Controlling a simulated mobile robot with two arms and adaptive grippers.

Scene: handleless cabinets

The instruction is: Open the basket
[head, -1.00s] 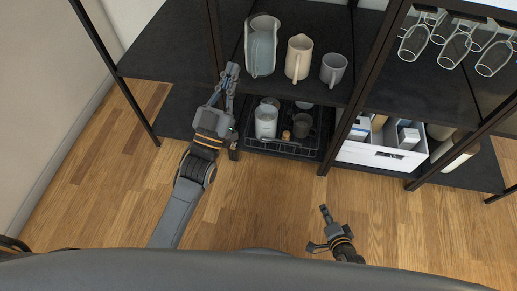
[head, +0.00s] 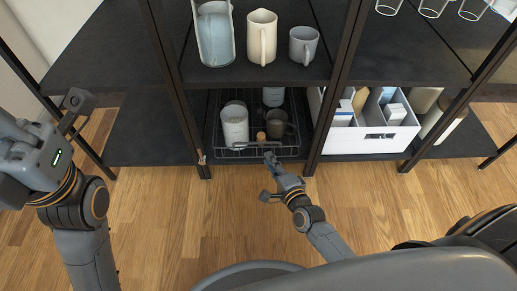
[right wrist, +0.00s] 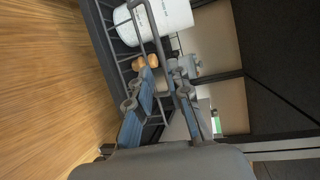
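The basket (head: 236,154) is a dark wire basket on the low shelf. It holds a white canister (head: 235,128), a dark mug (head: 277,125) and a small wooden-topped item. My right gripper (head: 268,178) is at the basket's front edge in the head view. In the right wrist view its two fingers (right wrist: 164,76) are apart, with the basket's front rail (right wrist: 156,32) running between them. Whether they touch the rail I cannot tell. My left gripper (head: 48,118) is raised at the left edge, away from the basket, with one finger spread outward; its other finger is mostly cut off.
Dark shelf posts (head: 330,110) stand on both sides of the basket. A white box (head: 370,140) with packages is to the right. A glass pitcher (head: 215,35), a cream pitcher (head: 262,38) and a grey mug (head: 303,46) stand on the shelf above. The wooden floor in front is clear.

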